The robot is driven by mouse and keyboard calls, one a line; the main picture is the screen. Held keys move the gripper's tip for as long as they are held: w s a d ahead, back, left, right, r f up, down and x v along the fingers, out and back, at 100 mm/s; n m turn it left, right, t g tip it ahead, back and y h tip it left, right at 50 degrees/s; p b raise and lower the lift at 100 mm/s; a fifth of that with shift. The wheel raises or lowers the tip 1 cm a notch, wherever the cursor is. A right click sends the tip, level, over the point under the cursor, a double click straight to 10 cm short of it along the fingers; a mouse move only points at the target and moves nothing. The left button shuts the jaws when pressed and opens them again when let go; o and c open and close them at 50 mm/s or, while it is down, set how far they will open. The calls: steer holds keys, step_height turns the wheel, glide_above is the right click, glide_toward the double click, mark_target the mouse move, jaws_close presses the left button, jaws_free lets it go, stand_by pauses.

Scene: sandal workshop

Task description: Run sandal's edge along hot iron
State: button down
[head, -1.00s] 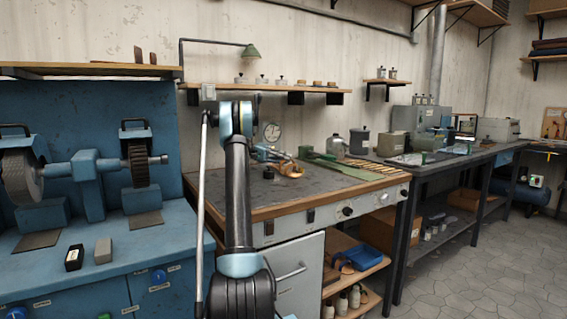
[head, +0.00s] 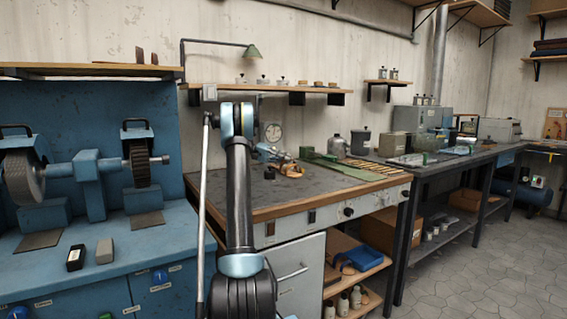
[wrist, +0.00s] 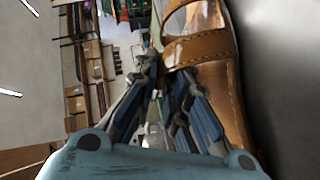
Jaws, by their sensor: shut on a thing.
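A tan leather sandal (head: 291,169) with straps is held low over the dark top of the middle workbench. It also fills the upper right of the wrist view (wrist: 222,92), with its strap and stitched edge close to the fingers. My gripper (wrist: 165,72) is shut on the sandal. In the head view my gripper (head: 272,154) is small and partly behind my arm. I cannot make out a hot iron for certain; a small dark object (head: 270,173) stands on the bench just left of the sandal.
A round gauge (head: 273,131) is behind my gripper. A blue grinding machine (head: 90,185) stands at the left. The front of the benchtop (head: 285,200) is clear.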

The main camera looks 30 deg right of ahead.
steer(key=shift+w+d, duration=0.2)
steer(key=shift+w, duration=1.6)
stand_by(1.0)
steer(key=shift+d, duration=0.15)
stand_by(1.4)
steer(key=shift+w+d, duration=0.45)
steer(key=shift+w, duration=0.4)
stand_by(1.4)
steer(key=shift+a, duration=0.15)
stand_by(0.6)
steer(key=shift+a, duration=0.7)
steer(key=shift+r, duration=0.1)
